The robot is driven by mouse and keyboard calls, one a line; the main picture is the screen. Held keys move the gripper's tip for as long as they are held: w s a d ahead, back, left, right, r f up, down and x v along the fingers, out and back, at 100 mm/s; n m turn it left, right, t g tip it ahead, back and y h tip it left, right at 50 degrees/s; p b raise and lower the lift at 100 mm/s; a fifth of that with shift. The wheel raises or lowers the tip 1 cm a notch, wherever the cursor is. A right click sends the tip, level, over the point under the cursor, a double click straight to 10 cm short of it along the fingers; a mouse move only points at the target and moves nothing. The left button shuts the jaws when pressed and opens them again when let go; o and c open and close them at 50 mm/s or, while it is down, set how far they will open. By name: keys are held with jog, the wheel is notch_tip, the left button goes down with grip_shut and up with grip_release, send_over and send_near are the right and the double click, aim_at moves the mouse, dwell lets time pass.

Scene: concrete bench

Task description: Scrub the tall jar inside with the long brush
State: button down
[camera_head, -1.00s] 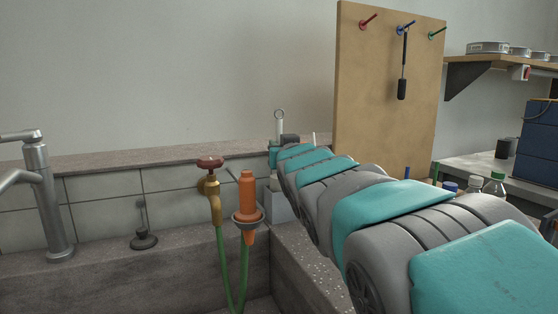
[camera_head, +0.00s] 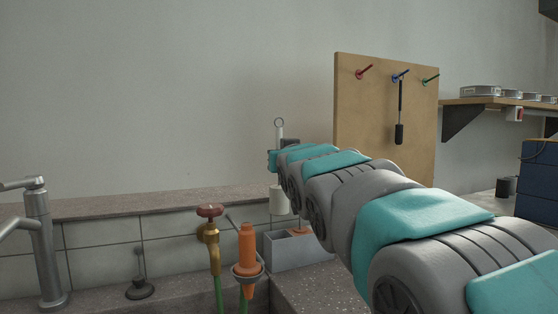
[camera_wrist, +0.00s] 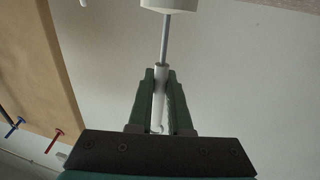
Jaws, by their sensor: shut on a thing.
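My gripper (camera_wrist: 161,90) is shut on the white handle (camera_wrist: 158,98) of a long brush. A thin metal rod leads from the handle to a pale cylindrical head (camera_wrist: 170,4), cut off at the top of the wrist view. In the head view the brush's ring-ended handle (camera_head: 279,132) stands upright above my gripper (camera_head: 284,147), and its white head (camera_head: 278,200) hangs below, apart from the surfaces. I do not make out the tall jar in either view.
A grey open box (camera_head: 300,252) stands on the ledge below the brush. An orange item (camera_head: 247,250) in a ring holder and a brass tap (camera_head: 211,235) are left of it. A pegboard (camera_head: 365,125) behind bears a black tool (camera_head: 399,130) on its blue hook.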

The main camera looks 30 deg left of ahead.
aim_at(279, 125)
jog(key=shift+r+p, duration=1.05)
jog(key=shift+r, duration=2.25)
